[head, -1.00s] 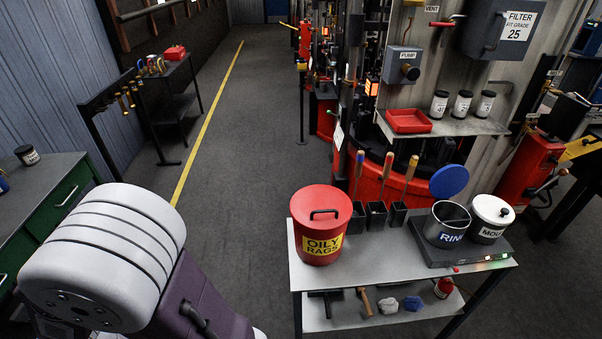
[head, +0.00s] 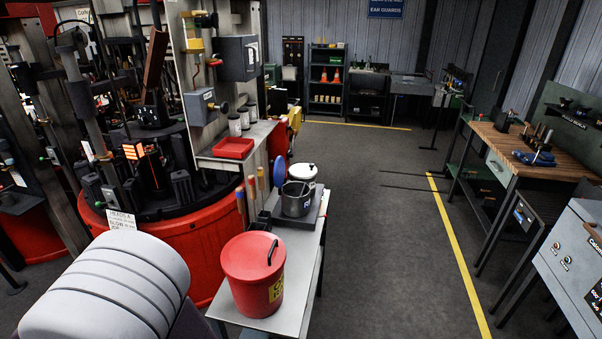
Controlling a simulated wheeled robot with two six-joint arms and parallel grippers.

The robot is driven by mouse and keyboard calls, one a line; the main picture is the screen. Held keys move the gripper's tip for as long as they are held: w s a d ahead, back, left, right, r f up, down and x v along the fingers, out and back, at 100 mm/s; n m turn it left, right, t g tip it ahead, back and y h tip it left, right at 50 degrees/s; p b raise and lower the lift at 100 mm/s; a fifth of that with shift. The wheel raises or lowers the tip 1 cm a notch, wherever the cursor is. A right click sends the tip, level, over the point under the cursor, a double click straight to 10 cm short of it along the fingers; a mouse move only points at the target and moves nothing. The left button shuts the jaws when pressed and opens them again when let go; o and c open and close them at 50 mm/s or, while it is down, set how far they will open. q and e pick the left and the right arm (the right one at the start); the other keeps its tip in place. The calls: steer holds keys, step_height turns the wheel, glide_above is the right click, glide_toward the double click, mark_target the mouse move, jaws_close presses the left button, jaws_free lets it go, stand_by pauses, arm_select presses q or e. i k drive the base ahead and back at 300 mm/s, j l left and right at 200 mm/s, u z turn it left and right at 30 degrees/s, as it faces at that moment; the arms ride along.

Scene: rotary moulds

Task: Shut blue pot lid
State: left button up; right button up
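The pot with the blue lid (head: 296,199) is a grey metal pot on a dark plate at the far end of the small table. Its round blue lid (head: 280,173) stands tilted up at the pot's left edge, so the pot is open at the top. A white pot with a white lid (head: 302,175) stands just behind it. My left arm's large white link fills the lower left of the head view. Neither gripper shows in this view.
A red oily-rags bin (head: 254,274) stands on the near end of the table (head: 306,271). Tool handles stand in dark holders left of the pot. A red machine (head: 206,264) is close on the left. Open floor (head: 375,250) lies to the right.

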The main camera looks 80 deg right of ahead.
mark_target(280, 167)
steer(key=i+l+z, duration=0.1)
steer(key=i+z, duration=0.15)
steer(key=z, duration=0.2)
steer(key=i+z, duration=0.2)
steer(key=z, duration=0.3)
steer(key=i+z, duration=0.25)
steer(key=z, duration=0.2)
steer(key=i+j+z, duration=0.2)
steer(key=z, duration=0.25)
steer(key=i+j+z, duration=0.2)
steer(key=z, duration=0.25)
steer(key=i+j+z, duration=0.15)
steer(key=j+z, duration=0.15)
steer(key=z, duration=0.2)
